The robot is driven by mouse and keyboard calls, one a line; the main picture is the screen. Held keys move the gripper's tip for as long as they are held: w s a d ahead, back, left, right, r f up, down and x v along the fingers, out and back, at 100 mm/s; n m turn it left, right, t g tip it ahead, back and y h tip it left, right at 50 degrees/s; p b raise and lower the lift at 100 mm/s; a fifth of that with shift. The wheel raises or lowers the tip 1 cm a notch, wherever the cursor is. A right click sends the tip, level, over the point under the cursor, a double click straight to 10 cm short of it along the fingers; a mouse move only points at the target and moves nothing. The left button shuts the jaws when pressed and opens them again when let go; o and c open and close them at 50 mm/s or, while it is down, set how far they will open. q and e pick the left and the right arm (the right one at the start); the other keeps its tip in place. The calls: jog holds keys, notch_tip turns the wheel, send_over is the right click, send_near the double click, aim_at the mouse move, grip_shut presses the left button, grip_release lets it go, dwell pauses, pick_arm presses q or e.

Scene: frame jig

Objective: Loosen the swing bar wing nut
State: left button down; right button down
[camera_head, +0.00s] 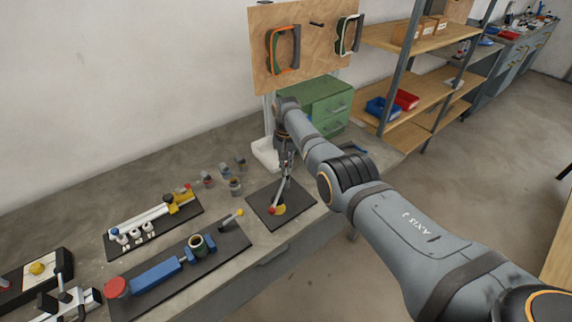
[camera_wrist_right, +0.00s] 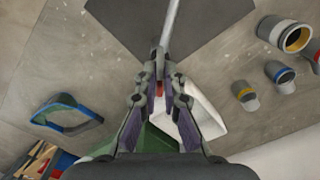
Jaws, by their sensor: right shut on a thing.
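The swing bar (camera_head: 282,191) is a slim grey bar slanting over a dark base plate (camera_head: 262,196). A red knob (camera_head: 272,211) is at its low end, near a yellow patch (camera_head: 281,209) on the plate. My right gripper (camera_head: 288,166) is at the bar's upper end. In the right wrist view its fingers (camera_wrist_right: 160,62) are close together, the bar (camera_wrist_right: 171,22) runs away from them, and a small red part (camera_wrist_right: 158,89) shows between them. The red part looks like the wing nut; the fingers hide most of it. My left gripper is not in view.
Several small jars (camera_head: 235,187) stand left of the plate. Two fixtures, one with a yellow block (camera_head: 182,199) and one with a blue block (camera_head: 155,276), lie farther left. A white bin (camera_head: 264,155) and green drawers (camera_head: 327,108) stand behind. My right arm crosses the bench's right side.

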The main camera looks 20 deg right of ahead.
jog(key=n, duration=0.3)
jog(key=shift+n, duration=0.4)
jog(key=n, duration=0.3)
jog(key=shift+n, duration=0.3)
jog(key=n, duration=1.2)
jog(key=shift+n, duration=0.4)
jog(key=n, duration=0.6)
jog(key=shift+n, duration=0.3)
jog(key=c, duration=1.5)
grip_release()
